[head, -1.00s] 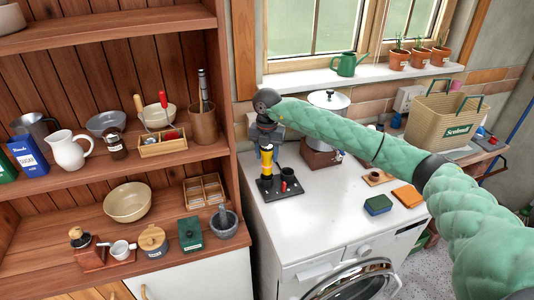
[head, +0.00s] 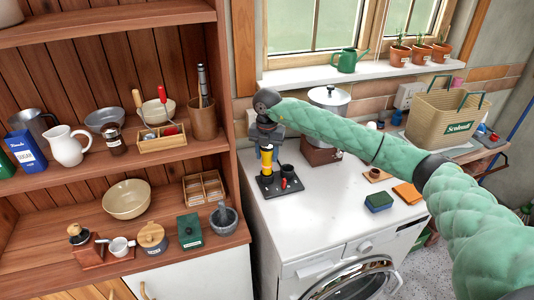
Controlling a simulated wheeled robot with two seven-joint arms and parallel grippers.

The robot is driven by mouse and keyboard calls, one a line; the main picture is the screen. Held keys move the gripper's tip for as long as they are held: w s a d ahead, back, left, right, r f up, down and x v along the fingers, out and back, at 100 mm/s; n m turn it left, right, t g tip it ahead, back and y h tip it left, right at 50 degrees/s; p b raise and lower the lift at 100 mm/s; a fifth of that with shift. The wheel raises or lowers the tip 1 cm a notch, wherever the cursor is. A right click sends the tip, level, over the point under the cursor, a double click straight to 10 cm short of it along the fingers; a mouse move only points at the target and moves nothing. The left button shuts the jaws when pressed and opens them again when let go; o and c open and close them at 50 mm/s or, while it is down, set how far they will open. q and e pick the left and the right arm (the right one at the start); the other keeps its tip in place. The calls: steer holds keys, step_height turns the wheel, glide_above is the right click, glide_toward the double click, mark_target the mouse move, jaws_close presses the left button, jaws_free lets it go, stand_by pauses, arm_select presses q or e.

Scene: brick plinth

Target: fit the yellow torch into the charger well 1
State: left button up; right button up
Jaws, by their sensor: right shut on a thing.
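The yellow torch (head: 266,161) stands upright over the left part of the black charger (head: 284,190) on the white worktop. My right gripper (head: 266,143) is shut on the torch's upper part and points down from above. The torch's lower end meets the charger at its left well; I cannot tell how deep it sits. A dark cup-like well (head: 288,171) and a small red part (head: 284,183) show on the charger to the right of the torch. Well numbers are too small to read. My left gripper is not in view.
A wooden shelf unit (head: 228,100) with bowls and jars stands close to the left. The front worktop is clear.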

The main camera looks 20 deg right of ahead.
stand_by(0.3)
steer(key=o, duration=1.5)
